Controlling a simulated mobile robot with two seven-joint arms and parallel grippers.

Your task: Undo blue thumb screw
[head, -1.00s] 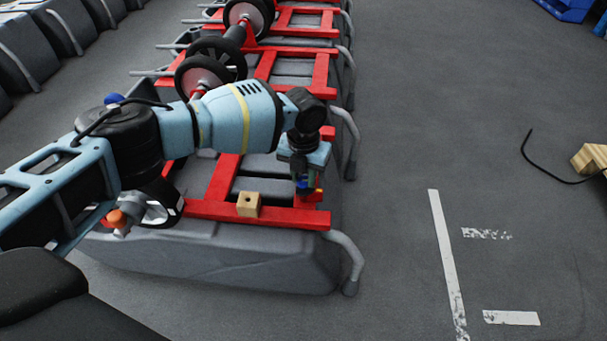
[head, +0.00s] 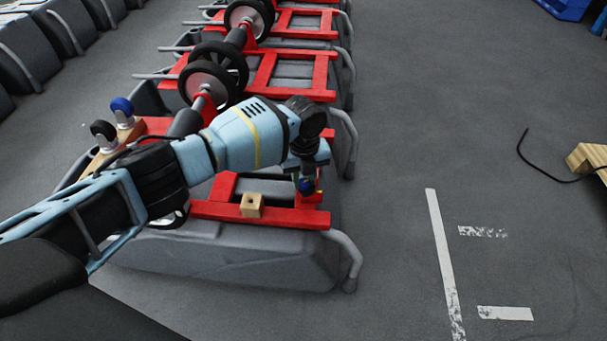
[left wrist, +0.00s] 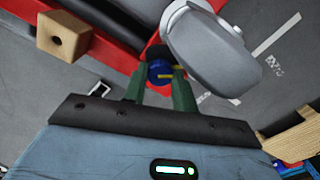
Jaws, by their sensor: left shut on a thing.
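The blue thumb screw (head: 306,186) is at the right end of the red frame (head: 285,217) on the nearest grey tank (head: 230,262). In the left wrist view the blue thumb screw (left wrist: 158,70) sits between the two green fingers of my left gripper (left wrist: 161,78), with a small yellow piece beside it. My left gripper (head: 307,181) reaches down from above and is shut on the screw. The screw's lower part is hidden. My right gripper is not in view.
A wooden block with a hole (head: 251,205) sits on the red frame, left of the screw. A grey curved handle (head: 346,255) is to the right. More tanks with red frames stand behind.

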